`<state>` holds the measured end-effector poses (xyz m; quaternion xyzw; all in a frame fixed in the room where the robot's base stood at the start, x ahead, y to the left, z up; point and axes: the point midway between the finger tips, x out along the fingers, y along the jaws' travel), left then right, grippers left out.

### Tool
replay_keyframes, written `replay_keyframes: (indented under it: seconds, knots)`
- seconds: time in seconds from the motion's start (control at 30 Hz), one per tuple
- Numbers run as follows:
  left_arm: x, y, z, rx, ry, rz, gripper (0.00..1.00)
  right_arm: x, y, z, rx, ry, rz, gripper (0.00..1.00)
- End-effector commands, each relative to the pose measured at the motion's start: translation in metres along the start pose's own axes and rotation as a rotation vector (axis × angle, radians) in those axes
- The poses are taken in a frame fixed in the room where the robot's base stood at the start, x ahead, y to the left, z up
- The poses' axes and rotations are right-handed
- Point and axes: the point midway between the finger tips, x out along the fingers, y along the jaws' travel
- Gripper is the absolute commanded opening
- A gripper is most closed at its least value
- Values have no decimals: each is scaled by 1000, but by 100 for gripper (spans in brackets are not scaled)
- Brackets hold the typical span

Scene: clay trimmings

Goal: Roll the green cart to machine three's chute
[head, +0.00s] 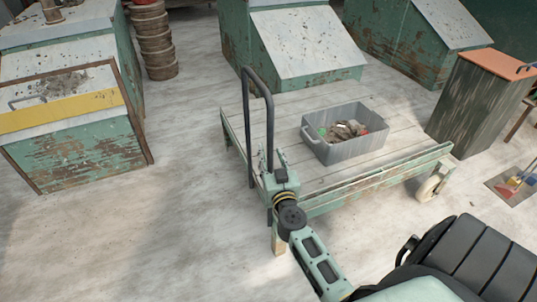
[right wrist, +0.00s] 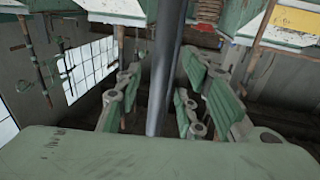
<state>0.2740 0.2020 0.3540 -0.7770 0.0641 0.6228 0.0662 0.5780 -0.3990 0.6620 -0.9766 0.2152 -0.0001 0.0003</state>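The green cart (head: 390,180) has a pale plank deck, a black hoop handle (head: 247,110) at its left end and a cream wheel at its right. A grey bin (head: 345,152) of clay scraps sits on the deck. My right gripper (head: 272,160) is at the near upright of the handle. In the right wrist view, the handle bar (right wrist: 163,85) stands between its fingers, with gaps seen on both sides; the gripper looks open around it. My left gripper is not in view. Worn green machines show, but no number is readable, so I cannot tell which is machine three.
A green machine with a yellow strip (head: 62,107) stands at the left. Sloped-front machines (head: 305,45) stand behind the cart. Stacked brown rings (head: 153,40) stand at back left. An orange-topped cabinet (head: 480,95) is right of the cart. Pale floor (head: 160,225) lies clear at left.

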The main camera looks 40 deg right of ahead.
Motion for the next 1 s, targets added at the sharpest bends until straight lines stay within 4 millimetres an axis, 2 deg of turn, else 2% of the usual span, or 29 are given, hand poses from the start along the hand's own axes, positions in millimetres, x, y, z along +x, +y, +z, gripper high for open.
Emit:
replay_keyframes:
  seconds: [0.17,0.47,0.87,1.0]
  knots:
    - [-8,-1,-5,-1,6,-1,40,17,0,1,-1,0,-1,36]
    - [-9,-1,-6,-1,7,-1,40,19,0,1,-1,-1,-2,36]
    - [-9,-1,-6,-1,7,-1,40,18,0,1,-1,-1,-2,1]
    - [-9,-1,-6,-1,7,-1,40,18,0,1,-1,-1,-2,0]
